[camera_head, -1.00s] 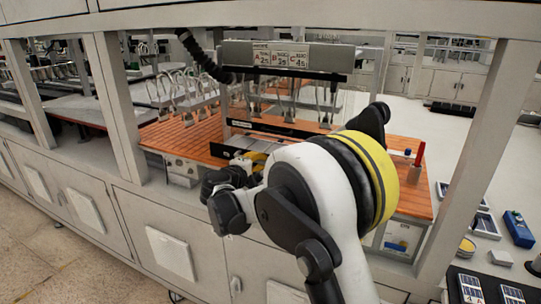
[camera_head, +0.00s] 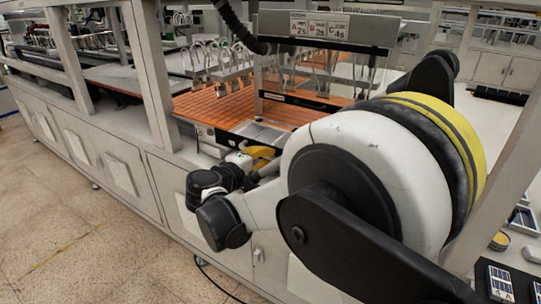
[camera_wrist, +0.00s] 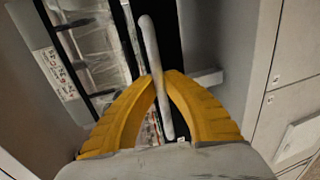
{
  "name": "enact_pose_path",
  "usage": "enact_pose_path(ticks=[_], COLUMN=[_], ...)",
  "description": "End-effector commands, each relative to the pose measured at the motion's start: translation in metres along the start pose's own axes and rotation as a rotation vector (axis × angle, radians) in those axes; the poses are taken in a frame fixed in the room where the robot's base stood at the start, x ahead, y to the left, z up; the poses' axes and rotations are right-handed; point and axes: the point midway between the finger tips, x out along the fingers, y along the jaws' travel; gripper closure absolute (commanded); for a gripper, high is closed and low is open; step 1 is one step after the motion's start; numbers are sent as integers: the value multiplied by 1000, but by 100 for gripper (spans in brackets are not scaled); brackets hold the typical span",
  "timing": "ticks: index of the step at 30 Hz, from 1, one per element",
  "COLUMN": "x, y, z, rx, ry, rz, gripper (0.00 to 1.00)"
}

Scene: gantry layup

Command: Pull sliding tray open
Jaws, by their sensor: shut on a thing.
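The sliding tray (camera_head: 258,132) is a shallow grey metal tray at the front of the orange slatted deck, partly hidden by my arm in the head view. In the wrist view a pale grey bar handle (camera_wrist: 149,38) runs between the yellow fingers of my gripper (camera_wrist: 161,78). The fingers are shut on the handle, with their tips meeting around its middle. In the head view my gripper (camera_head: 263,152) shows only as a bit of yellow at the tray's front. How far the tray sticks out is hard to tell.
The orange deck (camera_head: 215,105) carries wire-like fixtures under a grey gantry head (camera_head: 325,30). Upright frame posts (camera_head: 150,75) stand on both sides. Grey cabinets (camera_head: 110,165) line the front below. The tiled floor (camera_head: 60,220) at left is clear.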

Motion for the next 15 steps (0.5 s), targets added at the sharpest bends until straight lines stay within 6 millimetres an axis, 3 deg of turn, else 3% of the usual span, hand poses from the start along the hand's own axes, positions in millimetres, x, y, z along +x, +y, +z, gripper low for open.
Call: enact_pose_path(ticks=[7,10,15], x=[-1,-1,-1], y=[-2,-2,-2], z=[0,0,0], rx=[1,1,1], ry=[0,0,0], rz=[-4,-4,-3], gripper=[100,66,66])
